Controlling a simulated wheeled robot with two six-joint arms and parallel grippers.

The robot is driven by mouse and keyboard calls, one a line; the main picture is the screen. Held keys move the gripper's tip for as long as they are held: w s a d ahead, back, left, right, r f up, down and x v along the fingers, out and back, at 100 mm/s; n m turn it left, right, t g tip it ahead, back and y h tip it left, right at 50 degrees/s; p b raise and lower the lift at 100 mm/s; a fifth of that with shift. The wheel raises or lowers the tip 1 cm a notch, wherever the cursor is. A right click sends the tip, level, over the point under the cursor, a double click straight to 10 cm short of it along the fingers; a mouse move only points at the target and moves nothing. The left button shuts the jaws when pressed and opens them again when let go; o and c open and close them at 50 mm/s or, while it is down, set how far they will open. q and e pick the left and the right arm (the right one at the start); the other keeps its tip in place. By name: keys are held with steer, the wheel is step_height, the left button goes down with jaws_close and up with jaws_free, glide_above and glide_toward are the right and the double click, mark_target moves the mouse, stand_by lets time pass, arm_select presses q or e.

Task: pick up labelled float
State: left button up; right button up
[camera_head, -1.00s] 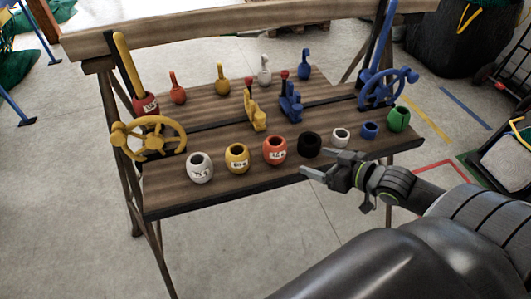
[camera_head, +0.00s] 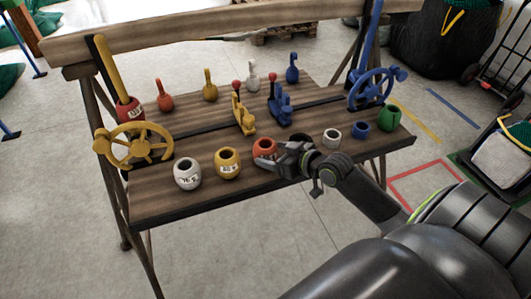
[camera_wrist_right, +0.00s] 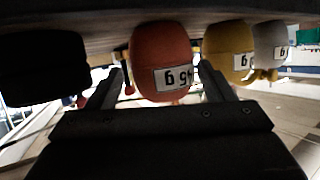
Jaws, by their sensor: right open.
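The labelled floats stand in a row along the bench's front edge: a white one (camera_head: 187,174), a yellow one (camera_head: 227,163) and an orange-red one (camera_head: 264,146). My right gripper (camera_head: 266,160) is open at the orange-red float and hides its lower part. In the right wrist view the orange-red float (camera_wrist_right: 162,52) appears upside down, its label reading like 45 g. It stands between the two open fingers (camera_wrist_right: 161,84); I cannot tell whether they touch it. The yellow float (camera_wrist_right: 229,50) and white float (camera_wrist_right: 268,45) are close beside one finger. My left gripper is not in view.
A black float (camera_wrist_right: 42,68) is next to the other finger. Small white (camera_head: 332,138), blue (camera_head: 361,131) and green (camera_head: 390,118) floats stand further right. Yellow (camera_head: 134,146) and blue (camera_head: 371,90) handwheels flank the wooden bench (camera_head: 160,206). Levers stand behind.

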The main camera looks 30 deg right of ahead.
steer(key=x, duration=0.4)
steer(key=shift+a+f, duration=0.15)
steer(key=shift+f, duration=0.05)
steer(key=c, duration=0.8)
